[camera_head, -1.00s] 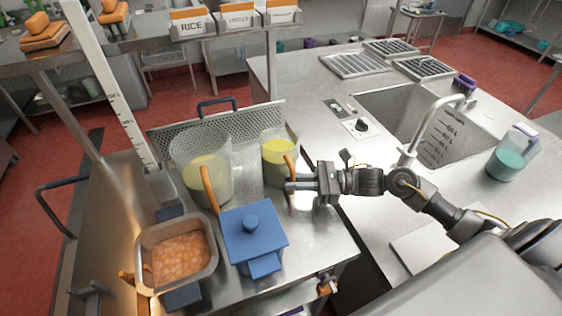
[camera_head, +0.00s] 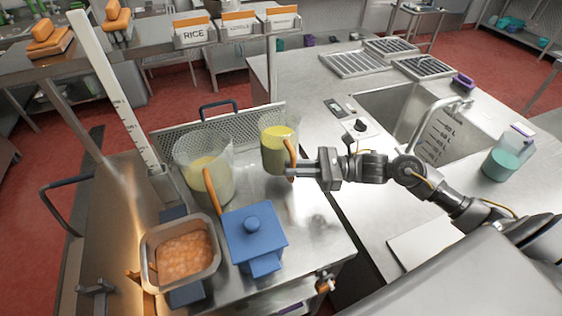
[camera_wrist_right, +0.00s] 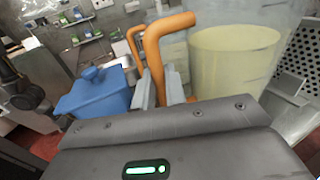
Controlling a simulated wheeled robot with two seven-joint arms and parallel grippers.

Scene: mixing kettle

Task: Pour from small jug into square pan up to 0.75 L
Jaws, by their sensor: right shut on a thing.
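The small jug (camera_head: 278,150) is clear, with yellow liquid and an orange handle. My right gripper (camera_head: 290,172) is shut on its handle. The jug looks upright and slightly above the steel top. In the right wrist view, the orange handle (camera_wrist_right: 168,35) is at the fingers (camera_wrist_right: 163,92), and a jug with pale yellow liquid (camera_wrist_right: 235,55) fills the upper right. The square pan (camera_head: 214,262) is metal, holds an orange-brown lumpy mass, and stands at the front left in the head view. My left gripper is not in view.
A larger clear jug (camera_head: 205,175) with yellow liquid stands left of the small jug. A blue lidded container (camera_head: 252,232) stands right of the pan. A tall white scale (camera_head: 112,90) rises behind the pan. The sink (camera_head: 395,105) is at the right.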

